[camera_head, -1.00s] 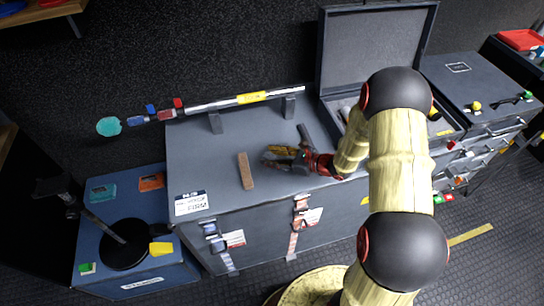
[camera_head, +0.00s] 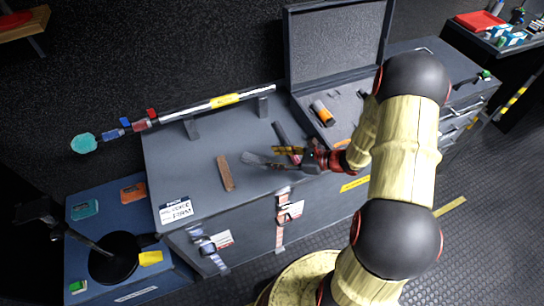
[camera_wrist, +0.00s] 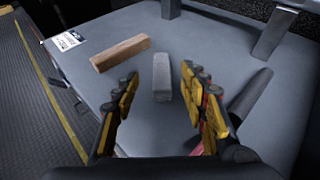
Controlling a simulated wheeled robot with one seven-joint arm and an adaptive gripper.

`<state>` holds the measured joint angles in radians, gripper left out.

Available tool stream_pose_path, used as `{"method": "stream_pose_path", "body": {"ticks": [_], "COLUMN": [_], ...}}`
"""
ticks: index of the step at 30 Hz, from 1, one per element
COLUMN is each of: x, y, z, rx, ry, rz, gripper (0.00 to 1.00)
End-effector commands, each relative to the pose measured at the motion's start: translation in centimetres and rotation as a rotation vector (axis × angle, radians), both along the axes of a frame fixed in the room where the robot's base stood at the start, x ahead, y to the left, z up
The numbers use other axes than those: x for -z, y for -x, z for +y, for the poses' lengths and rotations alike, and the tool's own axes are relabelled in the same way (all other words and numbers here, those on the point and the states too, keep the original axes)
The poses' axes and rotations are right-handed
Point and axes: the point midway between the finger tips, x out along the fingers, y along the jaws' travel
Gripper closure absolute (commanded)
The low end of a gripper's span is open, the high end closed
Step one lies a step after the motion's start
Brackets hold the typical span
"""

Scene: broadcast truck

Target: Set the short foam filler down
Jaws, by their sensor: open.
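A grey block (camera_wrist: 162,80), which looks like the short foam filler, lies on the grey case top (camera_wrist: 90,75) in the wrist view. My gripper (camera_wrist: 158,88) is open around it, one finger on each side, with a visible gap to both. In the head view my gripper (camera_head: 280,158) is low over the case top (camera_head: 190,150), and a grey shape beside the fingertips (camera_head: 255,159) seems to be the same block. The fingers partly cover it there.
A brown wooden block (camera_head: 226,173) lies left of my gripper. A dark bar (camera_head: 287,138) lies close behind the fingers. A white tube (camera_head: 215,104) on two supports runs along the back edge. An open lidded case (camera_head: 350,115) holds an orange-banded cylinder (camera_head: 323,113).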

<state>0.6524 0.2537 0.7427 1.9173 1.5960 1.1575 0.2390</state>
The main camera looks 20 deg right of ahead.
Motion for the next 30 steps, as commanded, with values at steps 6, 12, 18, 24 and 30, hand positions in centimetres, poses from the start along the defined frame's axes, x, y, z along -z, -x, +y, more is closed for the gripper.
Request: {"method": "stream_pose_path", "body": {"ticks": [6,12,18,24,30], "x": [-6.0,-13.0,-18.1,-22.7,-26.5], "y": [1.8,7.8,14.4,19.4,21.9], "z": [4.7,10.4,11.9,10.2,7.8], "rx": [-0.28,-0.727,-1.128,-1.446,-1.62], "ry": [0.183,0.527,0.92,1.357,1.707], "rz": [-0.102,-0.272,-0.453,-0.631,-0.743], "gripper": [0.57,0.57,0.57,0.57,0.57]}}
